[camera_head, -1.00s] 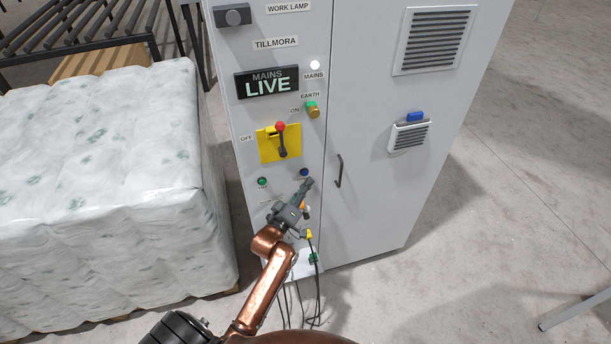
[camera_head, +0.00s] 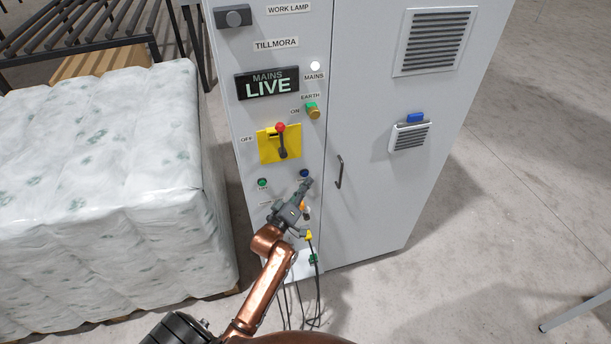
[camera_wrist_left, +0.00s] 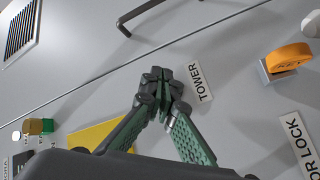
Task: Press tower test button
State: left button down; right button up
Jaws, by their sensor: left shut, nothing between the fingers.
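The grey cabinet panel carries a blue button (camera_head: 304,173), which shows just above the fingertips of my left gripper (camera_head: 306,184) in the head view. In the left wrist view my left gripper (camera_wrist_left: 162,88) is shut and empty, its tips close to the panel beside a label reading TOWER (camera_wrist_left: 200,82). The fingers hide whatever lies behind them there, so I cannot tell whether they touch a button. A green button (camera_head: 262,183) sits to the left of the blue one. My right gripper is not in view.
A yellow plate with a red-knobbed lever (camera_head: 282,150) sits above the buttons, under a MAINS LIVE sign (camera_head: 267,82). A door handle (camera_head: 339,171) is to the right. An orange key-like part (camera_wrist_left: 289,58) projects near the gripper. A wrapped stack (camera_head: 100,190) stands left.

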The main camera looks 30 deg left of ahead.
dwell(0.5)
pick_arm(q)
jog(key=shift+w+a, duration=0.1)
jog(key=shift+a, duration=0.05)
jog(key=shift+w+a, duration=0.2)
jog(key=shift+w+a+p, duration=0.3)
jog(key=shift+a+p, duration=0.05)
dwell(0.8)
jog(key=shift+s+d, duration=0.1)
dwell(0.3)
jog(key=shift+s+d+p, duration=0.5)
jog(key=shift+d+p, duration=0.1)
